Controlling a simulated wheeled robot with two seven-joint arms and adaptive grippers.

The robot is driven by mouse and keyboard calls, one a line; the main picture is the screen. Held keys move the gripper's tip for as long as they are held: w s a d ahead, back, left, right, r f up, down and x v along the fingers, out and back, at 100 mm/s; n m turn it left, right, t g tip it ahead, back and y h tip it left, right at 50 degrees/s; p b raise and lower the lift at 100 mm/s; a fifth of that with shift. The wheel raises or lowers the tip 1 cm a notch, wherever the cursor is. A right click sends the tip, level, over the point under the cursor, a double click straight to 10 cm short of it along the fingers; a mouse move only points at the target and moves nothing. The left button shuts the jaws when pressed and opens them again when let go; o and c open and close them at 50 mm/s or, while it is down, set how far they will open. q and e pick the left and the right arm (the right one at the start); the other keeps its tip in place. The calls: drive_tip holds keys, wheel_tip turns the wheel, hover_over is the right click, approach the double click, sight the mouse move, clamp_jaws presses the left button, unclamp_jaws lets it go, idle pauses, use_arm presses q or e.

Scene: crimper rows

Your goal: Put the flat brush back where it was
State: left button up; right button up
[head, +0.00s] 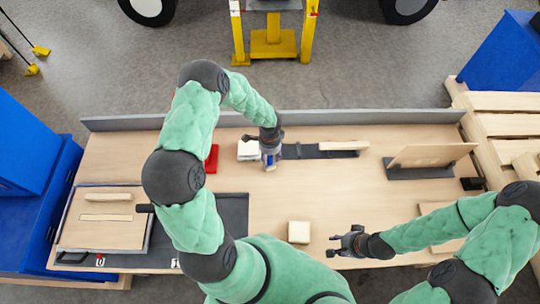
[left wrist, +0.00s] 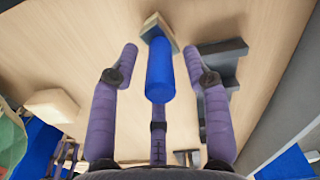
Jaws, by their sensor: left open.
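A flat brush with a blue handle (left wrist: 160,72) is in the left wrist view, its handle towards the camera and its tan and dark head (left wrist: 153,26) at the far end. My left gripper (left wrist: 162,62) is open, its purple fingers on either side of the handle with gaps showing. In the head view the left gripper (head: 270,160) is over the back middle of the table, a tan bit of the brush showing below it. Whether the brush head touches the table is unclear. My right gripper (head: 342,243) is over the front of the table, empty, its fingers apart.
A dark grey strip (head: 303,152) with a wooden bar (head: 343,146) lies just right of the left gripper. A white block (head: 247,151) and red item (head: 212,158) are to its left. A cream block (head: 299,232) sits in front. A board (head: 430,155) stands at right.

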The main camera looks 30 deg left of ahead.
use_arm(q)
wheel_tip(320, 180, up, 12)
drive_tip(key=shift+r, duration=0.15)
idle(0.4)
